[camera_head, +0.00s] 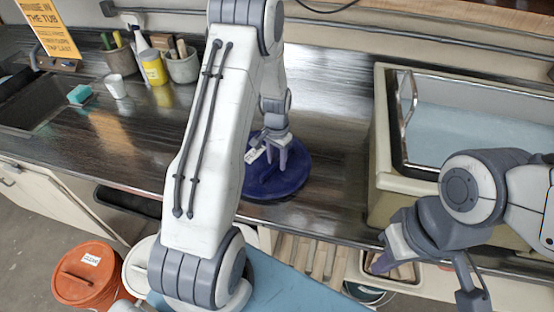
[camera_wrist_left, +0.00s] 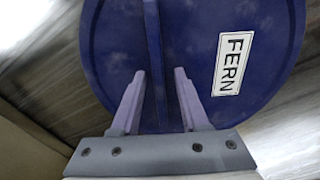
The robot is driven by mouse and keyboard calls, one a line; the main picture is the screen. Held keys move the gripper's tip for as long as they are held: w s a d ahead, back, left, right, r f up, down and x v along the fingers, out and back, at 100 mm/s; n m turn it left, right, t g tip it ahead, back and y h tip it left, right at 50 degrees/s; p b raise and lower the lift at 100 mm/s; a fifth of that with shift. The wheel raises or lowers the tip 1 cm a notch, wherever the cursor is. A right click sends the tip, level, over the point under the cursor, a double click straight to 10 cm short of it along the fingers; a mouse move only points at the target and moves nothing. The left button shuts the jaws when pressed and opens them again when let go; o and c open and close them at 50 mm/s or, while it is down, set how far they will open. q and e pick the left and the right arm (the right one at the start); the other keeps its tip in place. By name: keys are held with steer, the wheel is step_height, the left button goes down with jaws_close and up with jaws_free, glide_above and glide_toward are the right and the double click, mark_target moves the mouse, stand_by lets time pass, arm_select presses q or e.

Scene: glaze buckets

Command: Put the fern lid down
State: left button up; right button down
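The fern lid (camera_head: 290,182) is a round dark-blue disc lying flat on the dark counter near its front edge. Its white FERN label (camera_wrist_left: 234,63) shows in the left wrist view. A thin upright handle ridge (camera_wrist_left: 154,50) crosses the lid. My left gripper (camera_head: 271,163) is over the lid, and its two purple fingers (camera_wrist_left: 160,95) stand apart on either side of the ridge. A gap shows between the ridge and the right-hand finger. My right gripper (camera_head: 381,264) hangs low at the counter's front, right of the lid; its finger opening is unclear.
A cream tub (camera_head: 380,150) with pale blue contents stands on the right. Pots of tools (camera_head: 182,66), a yellow bottle (camera_head: 153,68) and a white cup (camera_head: 115,87) stand back left. A lidded orange bucket (camera_head: 85,275) is below the counter. Counter (camera_head: 335,130) behind the lid is clear.

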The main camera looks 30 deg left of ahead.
arm_select(q)
steer(key=shift+r, duration=0.1)
steer(key=shift+r, duration=0.15)
step_height(320, 180, up, 11)
steer(key=b, duration=0.3)
steer(key=s+d+r+m, duration=0.1)
steer(key=s+d+r, duration=0.1)
steer(key=d, duration=0.3)
steer(key=s+d+r+m, duration=0.1)
steer(key=s+d+r, duration=0.1)
steer(key=d, duration=0.4)
steer(key=s+d+m, duration=0.1)
steer(key=s+d, duration=0.3)
steer(key=s, duration=0.3)
steer(key=s+d+r+m, duration=0.1)
steer(key=s+d, duration=0.3)
steer(key=s, duration=0.3)
steer(key=s+d+r+m+h, duration=0.1)
steer(key=s+d, duration=0.4)
steer(key=s, duration=0.3)
steer(key=shift+m, duration=0.3)
steer(key=shift+d, duration=0.15)
